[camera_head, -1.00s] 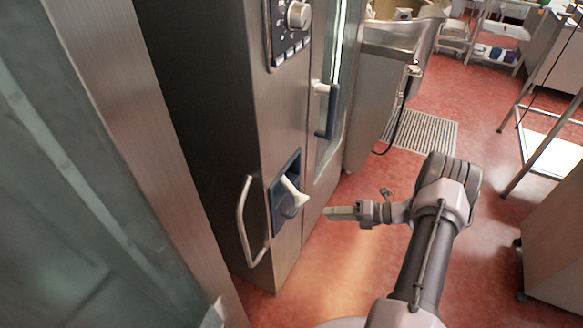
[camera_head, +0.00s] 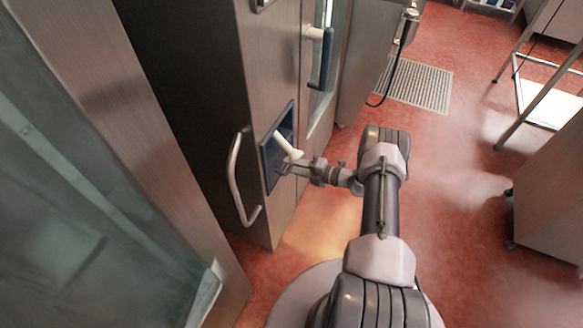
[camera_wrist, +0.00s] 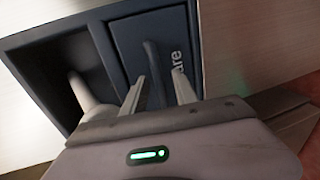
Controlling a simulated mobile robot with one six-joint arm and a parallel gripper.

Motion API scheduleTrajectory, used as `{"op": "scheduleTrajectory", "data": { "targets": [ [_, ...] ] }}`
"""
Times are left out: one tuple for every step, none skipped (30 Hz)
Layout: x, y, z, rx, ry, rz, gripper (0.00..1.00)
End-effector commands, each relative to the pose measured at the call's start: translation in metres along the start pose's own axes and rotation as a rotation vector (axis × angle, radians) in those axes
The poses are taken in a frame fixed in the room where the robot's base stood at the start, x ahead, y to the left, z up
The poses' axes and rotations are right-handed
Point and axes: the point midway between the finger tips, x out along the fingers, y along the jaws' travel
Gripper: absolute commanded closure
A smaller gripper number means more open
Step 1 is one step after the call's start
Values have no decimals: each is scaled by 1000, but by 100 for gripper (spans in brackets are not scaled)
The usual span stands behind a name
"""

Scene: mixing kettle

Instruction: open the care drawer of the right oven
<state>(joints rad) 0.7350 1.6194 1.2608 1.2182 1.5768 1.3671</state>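The care drawer (camera_wrist: 147,42) is a dark blue front lettered "are" at its visible end, with a raised grip ridge (camera_wrist: 152,62), in the wrist view. In the head view its blue panel (camera_head: 268,172) sits low in the steel front of the right oven (camera_head: 285,75). My gripper (camera_head: 287,169) is at this panel, and its tips are partly hard to make out there. In the wrist view my gripper (camera_wrist: 160,88) is open, with one finger on each side of the ridge. I cannot tell whether they touch it. The drawer looks closed.
A white handle-like piece (camera_head: 287,146) sticks out of the recess beside the drawer; it also shows in the wrist view (camera_wrist: 82,92). A curved steel handle (camera_head: 236,180) stands to the left. A blue door handle (camera_head: 325,60) is above. Open red floor lies to the right.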

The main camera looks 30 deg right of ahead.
Motion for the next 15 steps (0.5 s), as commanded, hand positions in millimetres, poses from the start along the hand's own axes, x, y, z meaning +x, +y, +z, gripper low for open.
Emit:
{"op": "scheduleTrajectory", "data": {
  "targets": [
    [3,-1,0,-1,1,0,66],
    [4,0,0,-1,1,0,66],
    [6,0,0,-1,0,-1,66],
    [6,0,0,-1,0,-1,66],
    [7,0,0,-1,0,-1,66],
    [7,0,0,0,0,-1,66],
    [7,0,0,0,0,-1,66],
    [7,0,0,0,0,0,66],
    [7,0,0,0,0,0,66],
    [6,0,0,0,0,-1,66],
    [6,0,0,0,0,-1,68],
    [6,0,0,0,0,-1,76],
    [6,0,0,0,0,0,81],
    [6,0,0,0,0,0,87],
    [6,0,0,0,0,-1,95]
  ]
}}
